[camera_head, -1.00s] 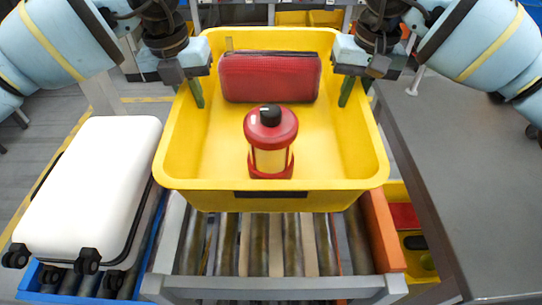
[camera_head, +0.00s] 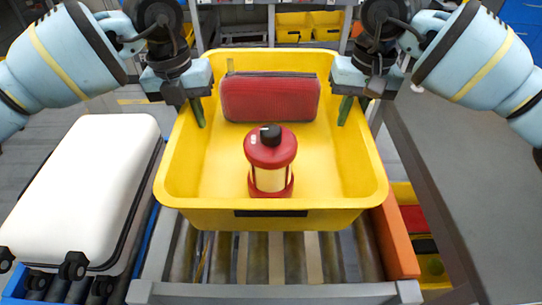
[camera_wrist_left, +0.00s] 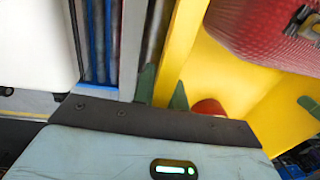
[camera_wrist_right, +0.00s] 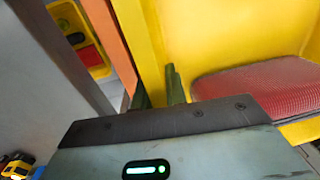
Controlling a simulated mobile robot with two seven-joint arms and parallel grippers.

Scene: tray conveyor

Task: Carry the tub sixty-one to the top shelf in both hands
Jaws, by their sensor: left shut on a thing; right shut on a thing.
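The yellow tub (camera_head: 215,212) is in the middle of the head view, above the roller conveyor, and looks roughly level. Inside it a red case (camera_head: 270,98) lies at the far wall and a red lantern-like item with a black knob (camera_head: 271,160) stands nearer the front. My left gripper (camera_head: 198,112) is shut on the tub's left wall, one green finger inside. My right gripper (camera_head: 345,110) is shut on the right wall in the same way. The wrist views show the tub's walls between the fingers, on the left (camera_wrist_left: 178,50) and on the right (camera_wrist_right: 150,40). No number is readable.
A white suitcase (camera_head: 85,185) lies left of the tub on a blue-edged conveyor. Rollers (camera_head: 275,260) run below the tub. A grey table (camera_head: 450,170) is at right, with a yellow bin (camera_head: 432,268) beside the conveyor. Yellow bins (camera_head: 310,28) stand at the back.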

